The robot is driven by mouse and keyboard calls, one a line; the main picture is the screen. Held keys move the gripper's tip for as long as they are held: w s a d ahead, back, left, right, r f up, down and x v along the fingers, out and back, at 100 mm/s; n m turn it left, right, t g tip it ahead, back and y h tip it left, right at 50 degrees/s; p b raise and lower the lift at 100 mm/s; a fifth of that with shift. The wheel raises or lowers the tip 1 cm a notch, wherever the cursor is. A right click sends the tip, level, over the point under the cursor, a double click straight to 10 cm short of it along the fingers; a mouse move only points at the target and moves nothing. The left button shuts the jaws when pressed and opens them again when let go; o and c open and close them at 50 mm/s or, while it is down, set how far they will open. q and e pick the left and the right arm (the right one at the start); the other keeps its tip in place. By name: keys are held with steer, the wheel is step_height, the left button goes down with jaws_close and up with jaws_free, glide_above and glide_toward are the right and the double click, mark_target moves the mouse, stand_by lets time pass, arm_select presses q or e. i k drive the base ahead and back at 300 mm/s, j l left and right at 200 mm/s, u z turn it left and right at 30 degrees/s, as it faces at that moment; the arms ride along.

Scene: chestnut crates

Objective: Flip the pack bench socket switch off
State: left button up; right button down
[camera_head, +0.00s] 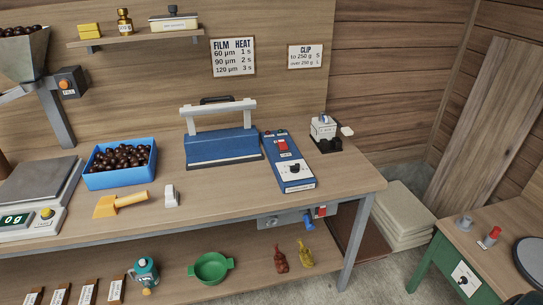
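A grey socket strip (272,221) is fixed under the front edge of the wooden bench (225,195), toward its right end. It carries a red and white switch (320,211) at its right side, and a blue plug (309,222) sits just left of the switch. The switch is too small to tell which way it is set. Neither of my grippers is in view.
On the bench stand a blue sealer (222,147), a blue control box (287,165), a blue crate of chestnuts (118,181) and a scale (35,195). A green bowl (211,268) is on the lower shelf. A green table (448,250) stands right; floor shows between.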

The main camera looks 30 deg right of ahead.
mark_target(321, 209)
steer(key=z, duration=1.25)
